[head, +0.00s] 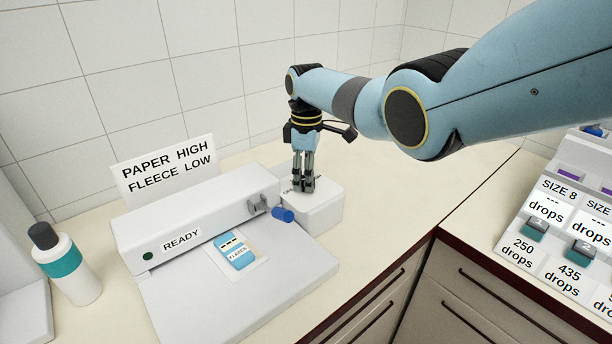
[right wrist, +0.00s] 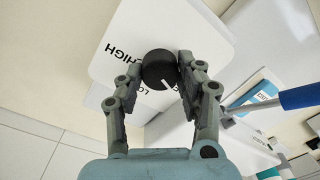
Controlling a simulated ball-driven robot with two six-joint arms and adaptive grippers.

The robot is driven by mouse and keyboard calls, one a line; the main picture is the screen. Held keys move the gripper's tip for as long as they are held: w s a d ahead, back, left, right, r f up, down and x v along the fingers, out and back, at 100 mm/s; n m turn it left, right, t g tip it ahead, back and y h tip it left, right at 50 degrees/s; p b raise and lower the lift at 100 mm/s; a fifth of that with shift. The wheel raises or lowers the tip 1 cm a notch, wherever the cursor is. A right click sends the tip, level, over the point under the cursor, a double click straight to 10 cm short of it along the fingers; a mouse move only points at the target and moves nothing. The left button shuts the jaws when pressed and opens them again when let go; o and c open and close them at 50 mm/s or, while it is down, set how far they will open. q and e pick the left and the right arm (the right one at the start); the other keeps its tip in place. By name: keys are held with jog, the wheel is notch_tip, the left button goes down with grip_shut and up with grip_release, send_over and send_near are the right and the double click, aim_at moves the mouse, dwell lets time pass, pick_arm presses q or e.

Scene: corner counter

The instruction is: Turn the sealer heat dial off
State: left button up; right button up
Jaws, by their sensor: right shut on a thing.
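The sealer's heat dial (right wrist: 158,66) is a round black knob with a white pointer mark, on top of a white box (head: 318,212) at the sealer's right end. My right gripper (head: 303,186) points down over this box, its fingers shut around the dial; in the right wrist view its fingertips (right wrist: 161,70) are at the knob's sides. The pointer mark points to the lower right in that view. In the head view the fingers mostly hide the dial. My left gripper is not in view.
The sealer (head: 190,219) has a READY label, a green light and a blue-ended lever (head: 283,215) close beside the box. A blue FLEECE packet (head: 234,251) lies on its bed. A sign (head: 167,167) stands behind, a bottle (head: 68,267) left, a drops rack (head: 560,225) right.

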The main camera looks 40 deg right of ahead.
jog(key=o, duration=1.1)
jog(key=shift+o, duration=0.2)
notch_tip(320, 180, up, 12)
jog(key=shift+w+d, duration=0.2)
